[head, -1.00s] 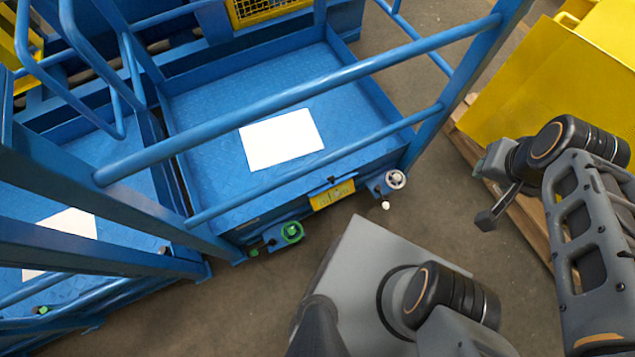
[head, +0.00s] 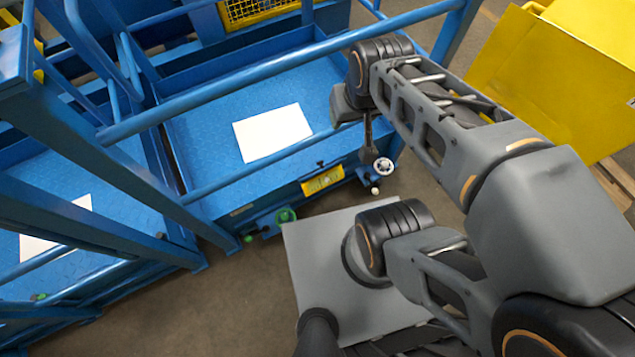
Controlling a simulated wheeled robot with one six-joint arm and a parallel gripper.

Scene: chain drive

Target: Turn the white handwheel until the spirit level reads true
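The white handwheel (head: 383,167) is small and sits at the right end of the blue platform's front edge, with a pale knob (head: 375,191) just below it. My gripper (head: 369,148) reaches down just above and left of the white handwheel in the picture. The view is too small to tell whether it touches the wheel or whether its fingers are open. A yellow plate (head: 322,181) is on the platform's front, with a small dark fitting above it. I cannot make out the spirit level or its reading.
A green handwheel (head: 286,215) is at the left of the same front edge. A white sheet (head: 272,133) lies on the blue platform (head: 205,120). Blue rails (head: 250,90) cross above it. A yellow bin (head: 560,85) stands at the right. Bare floor (head: 225,300) shows at the front left.

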